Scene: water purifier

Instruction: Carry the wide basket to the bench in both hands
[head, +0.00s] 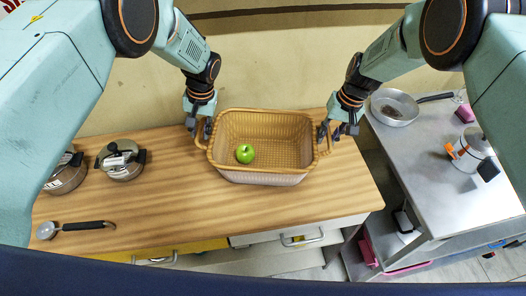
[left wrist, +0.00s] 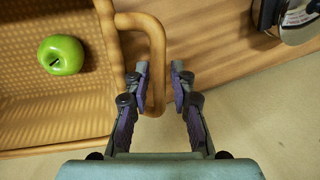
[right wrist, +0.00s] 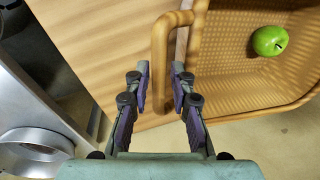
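The wide tan wicker basket (head: 265,172) sits upright on the wooden counter (head: 140,205), with a green apple (head: 245,153) inside. My left gripper (head: 201,130) is at the basket's left handle. In the left wrist view the handle (left wrist: 157,45) lies between its spread fingers (left wrist: 162,75), with gaps. My right gripper (head: 335,132) is at the right handle. In the right wrist view that handle (right wrist: 159,60) lies between its spread fingers (right wrist: 161,75), also with gaps. Which surface is the bench I cannot tell; a grey metal-topped table (head: 428,160) stands to the right.
Two lidded pots (head: 121,160) and a black-handled utensil (head: 75,227) are on the counter's left. The metal table holds a pan (head: 395,107) and a moka pot (head: 470,150); its front middle is clear. A gap separates the two surfaces. A wall stands behind the counter.

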